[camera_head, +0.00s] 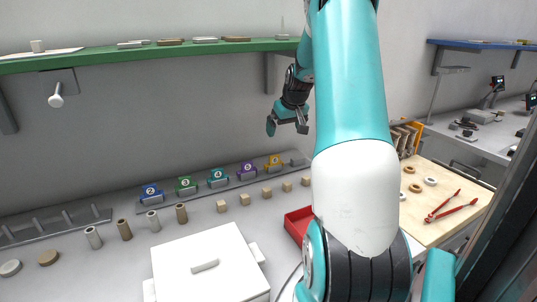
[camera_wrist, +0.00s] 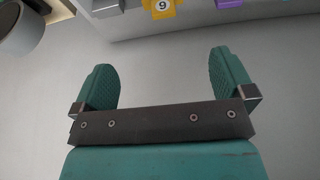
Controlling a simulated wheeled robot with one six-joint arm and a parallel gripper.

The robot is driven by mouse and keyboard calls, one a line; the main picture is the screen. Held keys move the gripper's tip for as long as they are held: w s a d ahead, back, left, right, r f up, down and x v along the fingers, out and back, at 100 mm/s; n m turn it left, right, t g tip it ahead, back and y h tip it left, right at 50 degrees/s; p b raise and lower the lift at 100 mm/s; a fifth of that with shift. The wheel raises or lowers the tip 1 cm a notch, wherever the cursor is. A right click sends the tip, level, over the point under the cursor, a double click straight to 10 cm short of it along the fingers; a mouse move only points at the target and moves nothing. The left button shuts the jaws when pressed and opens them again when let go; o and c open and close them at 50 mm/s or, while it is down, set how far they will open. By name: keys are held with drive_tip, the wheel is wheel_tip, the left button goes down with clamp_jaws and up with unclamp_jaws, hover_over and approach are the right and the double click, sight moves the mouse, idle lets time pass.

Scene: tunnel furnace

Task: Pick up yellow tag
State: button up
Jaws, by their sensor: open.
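The yellow tag (camera_head: 273,163) stands at the right end of a row of coloured number tags on the grey rail at the back of the table. In the wrist view the yellow tag (camera_wrist: 161,8) shows at the top edge with the number 9, partly cut off. My gripper (camera_head: 288,126) is above the tag and apart from it, in front of the back wall. In the wrist view my gripper (camera_wrist: 168,70) is open, with nothing between its two green fingers.
A purple tag (camera_head: 247,169) stands just left of the yellow one. Wooden cubes (camera_head: 267,192) sit in front of the rail. A red tray (camera_head: 298,222), partly behind my arm, and a white lidded box (camera_head: 208,262) stand nearer. A green shelf (camera_head: 150,52) runs above.

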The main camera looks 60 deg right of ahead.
sight(275, 157)
drive_tip(key=p+x, duration=0.2)
drive_tip(key=x, duration=0.9)
drive_tip(key=shift+a+f, duration=0.1)
drive_tip(key=shift+p+x, duration=0.9)
drive_tip(key=shift+x, duration=1.85)
drive_tip(key=shift+w, duration=0.1)
drive_tip(key=shift+c, duration=0.5)
drive_tip(key=c, duration=0.8)
